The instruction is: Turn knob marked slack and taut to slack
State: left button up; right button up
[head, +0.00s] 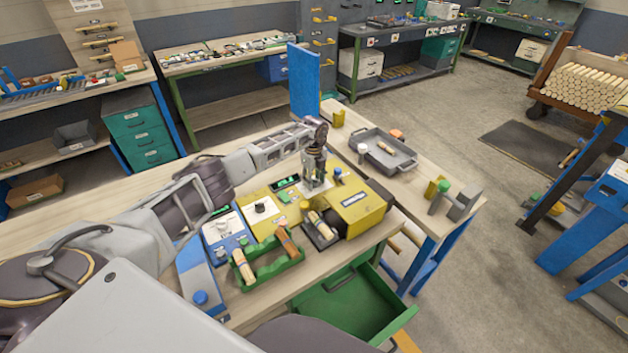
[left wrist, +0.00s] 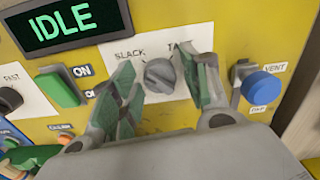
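The grey knob (left wrist: 160,76) sits on a white plate on the yellow panel (left wrist: 210,22) in the left wrist view. "SLACK" is printed at its upper left; at its upper right "TA" shows, the rest hidden by a finger. I cannot tell which mark the knob points to. My left gripper (left wrist: 160,86) is open, its green-padded fingers on either side of the knob, with small gaps visible. In the head view, my left gripper (head: 316,184) points down over the yellow machine (head: 362,212) and hides the knob. My right gripper is in neither view.
A blue vent knob (left wrist: 261,88) stands close right of the fingers. A green switch (left wrist: 58,90) and an "IDLE" display (left wrist: 70,25) are to the left. A grey tray (head: 370,150) lies behind the machine, a green rack (head: 270,270) in front. A green drawer (head: 355,310) stands open below.

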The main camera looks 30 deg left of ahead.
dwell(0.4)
pick_arm(q)
notch_tip(320, 180, up, 12)
dwell(0.7)
jog(key=shift+s+f, duration=0.1)
jog(key=shift+f, duration=0.05)
dwell(0.5)
